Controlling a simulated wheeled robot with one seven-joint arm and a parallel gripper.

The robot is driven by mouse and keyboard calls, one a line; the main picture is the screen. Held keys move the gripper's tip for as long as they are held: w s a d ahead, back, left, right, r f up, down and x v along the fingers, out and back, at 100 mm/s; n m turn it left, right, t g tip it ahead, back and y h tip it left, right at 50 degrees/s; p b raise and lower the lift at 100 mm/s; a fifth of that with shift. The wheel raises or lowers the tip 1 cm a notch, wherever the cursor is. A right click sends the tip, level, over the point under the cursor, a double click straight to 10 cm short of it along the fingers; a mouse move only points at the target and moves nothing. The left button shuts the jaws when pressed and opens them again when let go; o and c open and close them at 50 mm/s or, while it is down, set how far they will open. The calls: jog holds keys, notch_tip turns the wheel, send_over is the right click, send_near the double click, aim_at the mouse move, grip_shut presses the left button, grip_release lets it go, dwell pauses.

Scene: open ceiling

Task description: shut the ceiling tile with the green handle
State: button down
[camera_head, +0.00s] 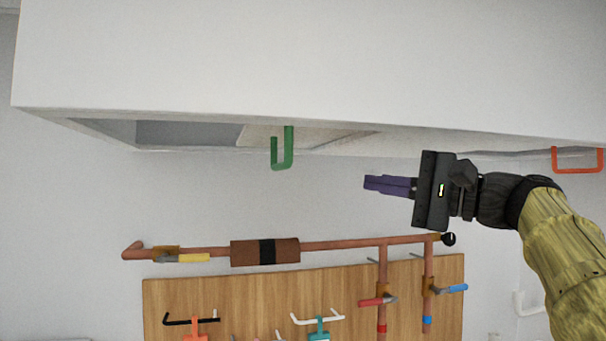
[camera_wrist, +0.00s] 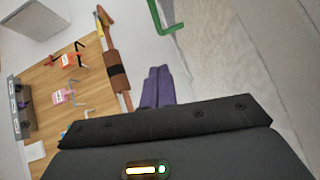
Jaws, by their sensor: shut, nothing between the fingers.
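The green handle (camera_head: 283,150) is a hook shape hanging below the ceiling tile (camera_head: 300,136) in the head view. The tile looks tilted, with a dark opening (camera_head: 185,133) in the ceiling to its left. My gripper (camera_head: 366,184) is to the right of the green handle and a little lower, apart from it, with its purple fingers together and empty, pointing left. In the wrist view the green handle (camera_wrist: 166,22) is at the top, beyond the fingertips (camera_wrist: 159,70) and slightly to the right.
A red handle (camera_head: 577,168) hangs from the ceiling at the far right. Below, copper pipes (camera_head: 340,244) with a brown wrap (camera_head: 265,252) run along the wall above a wooden board (camera_head: 250,298) with tools. The space between my gripper and the green handle looks clear.

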jog(key=shift+r, duration=0.1)
jog(key=s+a+p+x, duration=0.1)
jog(key=s+p+x, duration=0.1)
jog(key=p+x, duration=0.5)
jog(key=x, duration=0.6)
jog(key=shift+s, duration=0.2)
